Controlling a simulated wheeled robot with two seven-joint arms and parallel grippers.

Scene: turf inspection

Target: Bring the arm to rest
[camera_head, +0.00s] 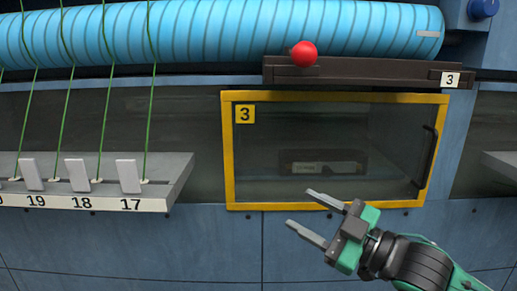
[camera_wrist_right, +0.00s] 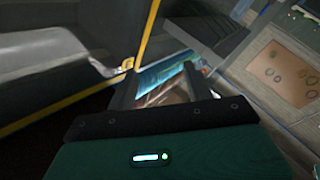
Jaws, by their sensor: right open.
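My right gripper (camera_head: 307,217) reaches in from the lower right in the head view. Its two fingers are apart and point left, with nothing between them. It is in front of the lower edge of a yellow-framed glass door (camera_head: 232,160) marked 3. In the right wrist view the fingers of the right gripper (camera_wrist_right: 158,85) also stand apart, with no thing held. My left gripper shows in neither view.
A dark handle (camera_head: 429,157) is on the door's right side. A red ball (camera_head: 304,54) is at the dark ledge (camera_head: 365,72) above. A grey shelf (camera_head: 170,180) with numbered white tabs (camera_head: 129,176) juts out at left. A blue ribbed tube (camera_head: 230,32) runs along the top.

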